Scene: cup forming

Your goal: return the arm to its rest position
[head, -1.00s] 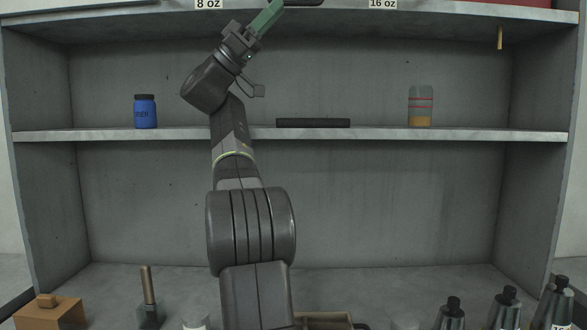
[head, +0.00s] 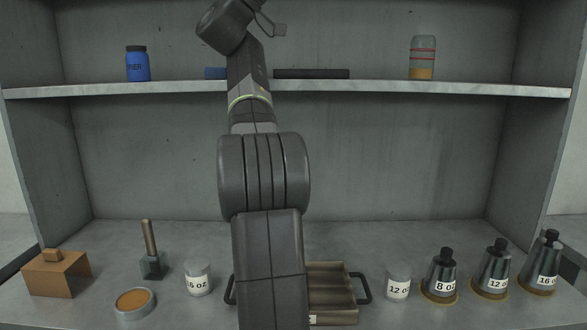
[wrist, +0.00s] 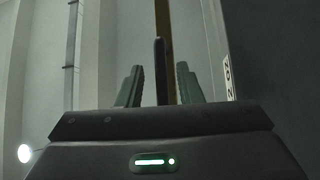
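My arm (head: 264,175) rises through the middle of the head view, in front of the shelf unit. Its upper end leaves the top edge there, so my gripper is out of that view. In the wrist view my gripper (wrist: 158,88) shows two green fingers standing apart, with a gap on each side of a dark upright piece between them. I cannot tell what that piece is, but neither finger appears to touch it.
The shelf (head: 420,88) carries a blue jar (head: 138,65), a black flat bar (head: 311,73) and a clear jar (head: 422,60).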

